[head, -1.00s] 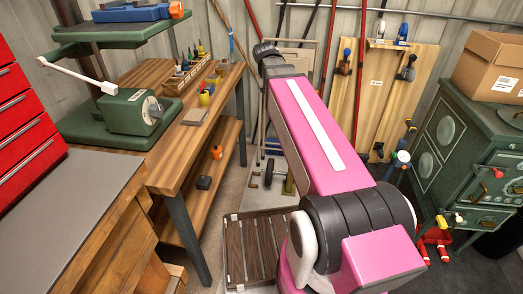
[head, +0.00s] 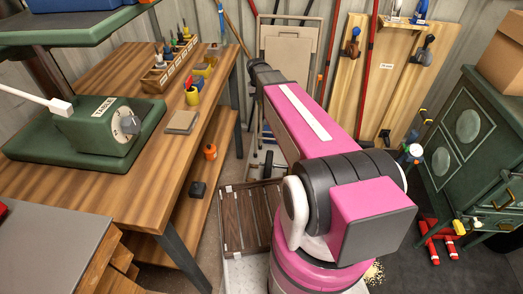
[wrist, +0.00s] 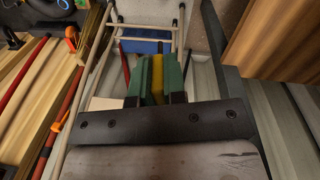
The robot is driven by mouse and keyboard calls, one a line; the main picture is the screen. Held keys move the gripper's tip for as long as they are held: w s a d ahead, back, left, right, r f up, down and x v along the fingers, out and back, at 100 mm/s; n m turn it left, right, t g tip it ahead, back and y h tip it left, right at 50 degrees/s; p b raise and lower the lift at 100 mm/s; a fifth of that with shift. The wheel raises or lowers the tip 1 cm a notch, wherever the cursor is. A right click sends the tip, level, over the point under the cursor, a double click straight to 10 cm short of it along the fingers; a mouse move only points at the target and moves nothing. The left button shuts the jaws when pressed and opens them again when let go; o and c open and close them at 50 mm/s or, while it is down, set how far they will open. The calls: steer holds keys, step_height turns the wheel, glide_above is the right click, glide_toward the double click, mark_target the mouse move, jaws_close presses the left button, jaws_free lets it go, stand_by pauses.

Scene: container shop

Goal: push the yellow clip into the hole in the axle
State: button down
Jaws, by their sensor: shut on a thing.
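My gripper (wrist: 159,80) is in the wrist view, with two green fingers close together. A yellow piece, which looks like the yellow clip (wrist: 158,72), is held between them; its far end is hard to make out. In the head view my pink arm reaches away from me and hides the gripper and the clip. A dark wheel (head: 269,161) shows low behind the arm, by a light upright frame. I cannot make out the axle's hole in either view, nor the clip touching an axle.
A wooden workbench (head: 135,70) stands at the left, with a green machine (head: 98,128) on it. A green stove-like cabinet (head: 470,140) is at the right. A slatted brown crate (head: 245,222) lies on the floor beside my arm. Long poles and a tool board (head: 385,70) line the back wall.

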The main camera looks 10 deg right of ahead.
step_height(320, 180, down, 35)
steer(key=m+y, duration=0.1)
steer(key=m, duration=0.1)
steer(key=shift+w+d+m+y, duration=0.2)
steer(key=shift+d+m+y, duration=0.1)
steer(key=shift+d, duration=0.05)
steer(key=shift+f, duration=0.1)
steer(key=shift+a+f, duration=0.1)
steer(key=shift+f, duration=2.05)
steer(key=shift+a+f, duration=0.1)
steer(key=shift+f, duration=1.65)
stand_by(2.0)
